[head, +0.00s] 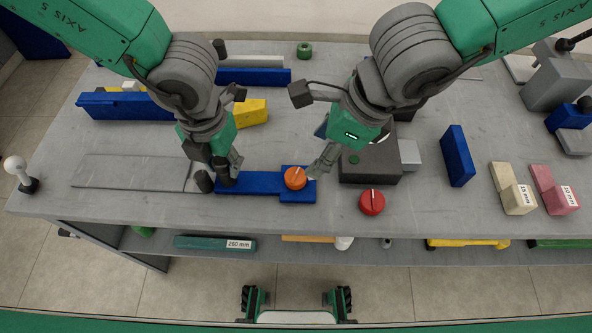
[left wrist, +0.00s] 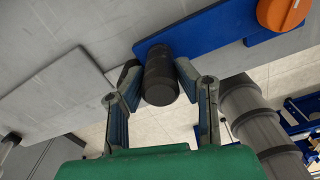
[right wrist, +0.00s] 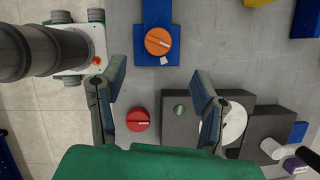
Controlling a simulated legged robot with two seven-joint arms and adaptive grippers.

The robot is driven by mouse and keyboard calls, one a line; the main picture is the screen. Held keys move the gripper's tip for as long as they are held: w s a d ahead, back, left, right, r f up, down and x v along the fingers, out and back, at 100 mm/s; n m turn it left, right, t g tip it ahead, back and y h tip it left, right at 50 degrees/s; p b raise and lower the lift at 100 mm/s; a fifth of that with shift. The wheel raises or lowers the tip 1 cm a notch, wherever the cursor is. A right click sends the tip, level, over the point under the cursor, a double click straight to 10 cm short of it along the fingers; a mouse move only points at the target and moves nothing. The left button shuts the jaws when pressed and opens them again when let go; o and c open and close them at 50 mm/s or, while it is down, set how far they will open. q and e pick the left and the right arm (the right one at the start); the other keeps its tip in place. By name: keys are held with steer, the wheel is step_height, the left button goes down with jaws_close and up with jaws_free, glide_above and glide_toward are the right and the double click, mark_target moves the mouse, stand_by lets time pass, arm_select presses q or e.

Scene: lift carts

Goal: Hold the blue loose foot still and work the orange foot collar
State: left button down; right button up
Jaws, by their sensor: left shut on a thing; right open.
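The blue loose foot (head: 252,184) is a flat blue bar near the front edge of the bench. It also shows in the left wrist view (left wrist: 205,35). The round orange foot collar (head: 295,178), with a pale pointer mark, sits on its right end. A black upright post (left wrist: 160,75) stands at its left end. My left gripper (left wrist: 156,76) is shut on this post. My right gripper (head: 320,168) is open and empty, just right of the collar. In the right wrist view the collar (right wrist: 158,42) lies beyond the fingertips, not between them.
A red knob (head: 372,202) and a dark block (head: 370,168) with a green button stand right of the foot. A grey plate (head: 130,173) lies to the left. A blue block (head: 457,156) stands further right.

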mark_target(296, 174)
steer(key=x, duration=1)
steer(key=shift+s+a+f, duration=0.1)
steer(key=shift+f, duration=0.15)
steer(key=c, duration=1.1)
